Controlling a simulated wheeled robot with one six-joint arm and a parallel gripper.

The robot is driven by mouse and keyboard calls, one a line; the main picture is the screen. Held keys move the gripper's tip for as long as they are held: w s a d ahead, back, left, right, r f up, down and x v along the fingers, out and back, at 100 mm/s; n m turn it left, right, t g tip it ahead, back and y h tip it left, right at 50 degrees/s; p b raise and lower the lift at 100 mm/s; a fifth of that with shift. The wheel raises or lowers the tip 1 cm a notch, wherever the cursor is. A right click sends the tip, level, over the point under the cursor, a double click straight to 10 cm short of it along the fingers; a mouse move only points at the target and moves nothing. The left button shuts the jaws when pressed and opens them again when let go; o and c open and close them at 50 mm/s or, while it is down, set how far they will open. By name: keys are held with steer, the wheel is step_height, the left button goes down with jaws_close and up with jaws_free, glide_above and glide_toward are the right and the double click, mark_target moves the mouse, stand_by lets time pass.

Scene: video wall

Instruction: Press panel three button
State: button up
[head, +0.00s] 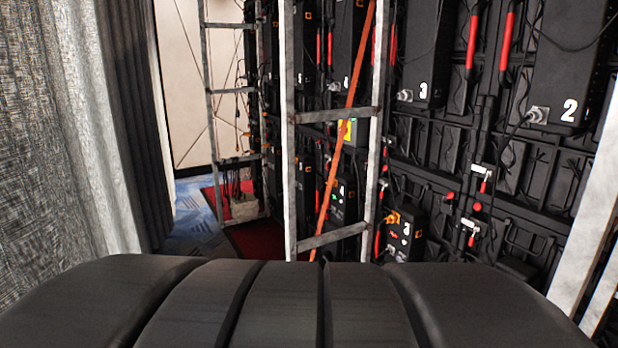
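The back of a black video wall fills the right half of the head view. A black box marked "3" (424,60) is mounted high on it, right of the metal ladder frame. A lower, smaller black box also marked "3" (404,240) sits near the floor, with an orange connector and a red mark on its face. Small red round parts (477,206) show on the wall to its right; I cannot tell whether any is the button. My gripper is not in view.
A metal ladder frame (337,114) with an orange strap stands in front of the wall. Another upright (601,190) stands at the right edge. A box marked "2" (566,70) hangs at right. A grey curtain (55,130) borders the left. A narrow blue and red floor strip (190,205) is open beyond.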

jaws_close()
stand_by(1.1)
